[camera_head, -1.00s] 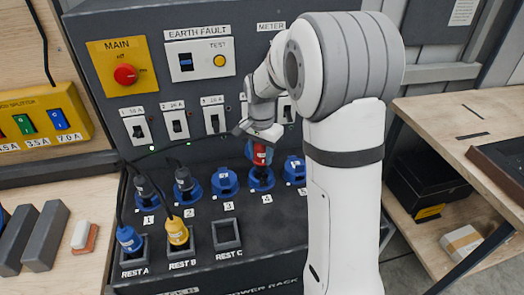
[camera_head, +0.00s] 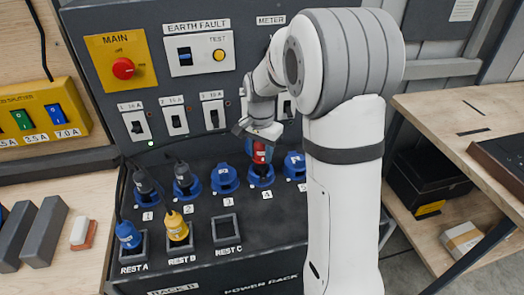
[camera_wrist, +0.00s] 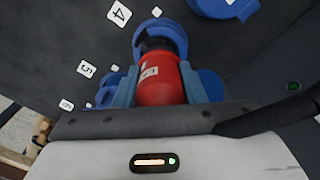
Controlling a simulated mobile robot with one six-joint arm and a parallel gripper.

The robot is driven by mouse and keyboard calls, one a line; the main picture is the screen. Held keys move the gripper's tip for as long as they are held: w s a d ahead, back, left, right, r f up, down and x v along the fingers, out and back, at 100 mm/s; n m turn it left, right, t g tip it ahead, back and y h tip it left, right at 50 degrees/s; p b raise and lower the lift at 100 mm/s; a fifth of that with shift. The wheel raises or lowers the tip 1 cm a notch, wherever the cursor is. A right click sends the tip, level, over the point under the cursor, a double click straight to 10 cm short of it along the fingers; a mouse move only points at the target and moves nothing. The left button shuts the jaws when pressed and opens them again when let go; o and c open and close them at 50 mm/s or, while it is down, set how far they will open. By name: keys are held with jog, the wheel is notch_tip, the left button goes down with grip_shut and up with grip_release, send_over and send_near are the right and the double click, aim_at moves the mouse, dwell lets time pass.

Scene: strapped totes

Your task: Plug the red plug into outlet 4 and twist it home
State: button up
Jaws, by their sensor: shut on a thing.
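The red plug (camera_head: 260,152) is at outlet 4 (camera_head: 261,176) on the dark power rack, above the label 4. My gripper (camera_head: 260,140) is shut on the red plug from above. In the wrist view the red plug (camera_wrist: 163,80) sits between the two blue fingers, its far end at the blue ring of outlet 4 (camera_wrist: 162,34). A dark part shows between plug and ring. I cannot tell how deep the plug sits or how far it is twisted.
Outlets 1 (camera_head: 146,193) and 2 (camera_head: 187,188) hold dark plugs. Outlet 3 (camera_head: 224,178) has its blue lid down. A blue plug (camera_head: 128,235) and a yellow plug (camera_head: 176,226) stand in rests A and B. Rest C (camera_head: 226,229) is empty. Breaker switches (camera_head: 174,122) line the panel behind.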

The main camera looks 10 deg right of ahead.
aim_at(261, 161)
jog(key=shift+f+b, duration=1.4)
jog(key=shift+f, duration=0.6)
dwell(0.8)
jog(key=shift+m, duration=1.5)
jog(key=shift+m, duration=1.4)
grip_shut()
jog(key=shift+r, duration=0.1)
